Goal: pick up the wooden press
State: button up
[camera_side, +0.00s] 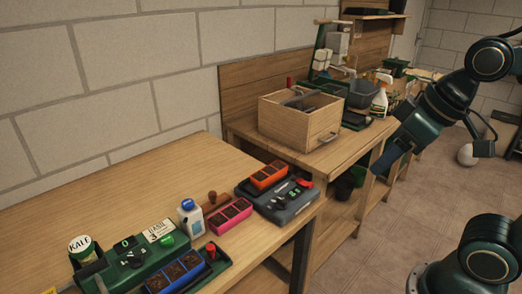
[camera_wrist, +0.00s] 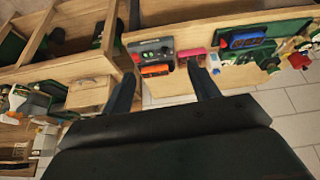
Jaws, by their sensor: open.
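The wooden press (camera_side: 212,197) is a small brown piece with a round knob. My gripper (camera_side: 386,160) is at the right of the side view, in the air beyond the bench edge and well apart from the press. In the wrist view its two fingers (camera_wrist: 160,85) are spread with nothing between them.
A pink tray (camera_side: 229,216) sits beside the press. A white bottle (camera_side: 190,217) with a blue cap stands to its left. A wooden box (camera_side: 300,118) stands on the far bench. Bare wood lies behind the press.

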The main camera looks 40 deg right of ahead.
jog(key=w+a+r+n+g, duration=0.1)
jog(key=w+a+r+n, duration=0.2)
jog(key=w, duration=0.8)
jog(key=n+g+y, duration=0.1)
jog(key=n+g, duration=0.3)
jog(key=n, duration=0.8)
send_over(212, 193)
jog(key=d, duration=0.1)
notch_tip(212, 193, down, 16)
jog(key=shift+s+d+f, duration=0.15)
jog(key=shift+s, duration=0.1)
jog(key=shift+w+a+f, duration=0.1)
jog(key=shift+a+f, duration=0.05)
jog(key=shift+f, duration=1.3)
jog(key=shift+s+a+f, duration=0.1)
jog(key=shift+a+f, duration=0.1)
jog(key=shift+f, duration=1.2)
jog(key=shift+w+a+f, duration=0.1)
jog(key=shift+a+f, duration=0.05)
jog(key=shift+f, duration=1.3)
jog(key=shift+f, duration=0.1)
